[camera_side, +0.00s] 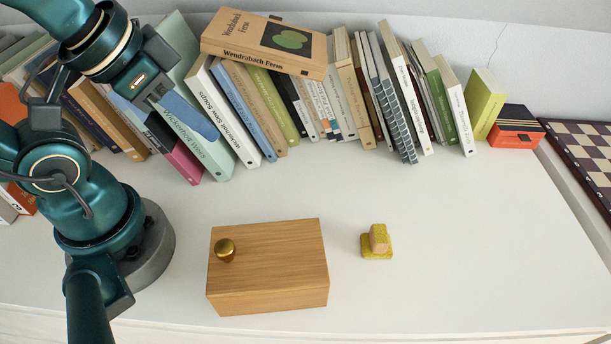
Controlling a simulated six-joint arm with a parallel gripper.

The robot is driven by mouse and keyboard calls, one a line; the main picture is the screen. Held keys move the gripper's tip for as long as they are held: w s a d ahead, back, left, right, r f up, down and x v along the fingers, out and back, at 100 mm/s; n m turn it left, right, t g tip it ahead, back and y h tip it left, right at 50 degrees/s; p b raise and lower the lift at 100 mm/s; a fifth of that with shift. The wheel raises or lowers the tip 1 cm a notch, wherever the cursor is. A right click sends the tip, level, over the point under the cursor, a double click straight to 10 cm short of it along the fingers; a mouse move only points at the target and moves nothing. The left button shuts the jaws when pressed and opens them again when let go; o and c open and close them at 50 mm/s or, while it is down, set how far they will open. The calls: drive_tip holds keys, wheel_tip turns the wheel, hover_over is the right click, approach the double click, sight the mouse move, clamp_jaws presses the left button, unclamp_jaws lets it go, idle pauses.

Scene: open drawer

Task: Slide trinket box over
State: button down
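The trinket box (275,265) is a light-wood box on the white surface, a little left of centre in the side view. A round brass knob (225,247) sits near the left edge of its top face. The box looks closed, and no gap shows. My gripper (157,70) appears to be the dark end part at the upper left, in front of the books and well apart from the box. Its fingers cannot be made out clearly, so I cannot tell whether it is open or shut.
A small yellow piece with a tan block (377,242) stands right of the box. A row of books (265,105) lines the back, with a tan book (265,43) lying on top. A chessboard (585,155) lies at far right. The surface right of the small piece is clear.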

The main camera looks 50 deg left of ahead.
drive_tip(key=m, duration=0.2)
wheel_tip(320, 180, up, 2)
drive_tip(key=m+g+h, duration=0.4)
drive_tip(key=m+g, duration=0.2)
drive_tip(key=m, duration=1.5)
hover_over(270, 269)
drive_tip(key=s+d+f+m+g+y, duration=0.1)
drive_tip(key=s+d+f, duration=0.2)
drive_tip(key=f, duration=0.3)
drive_tip(key=s+d+f+m+g, duration=0.1)
drive_tip(key=s+d+f, duration=0.1)
drive_tip(key=f, duration=0.3)
drive_tip(key=shift+w+a+f, duration=0.1)
drive_tip(key=shift+w+a, duration=1.1)
drive_tip(key=shift+a, duration=0.25)
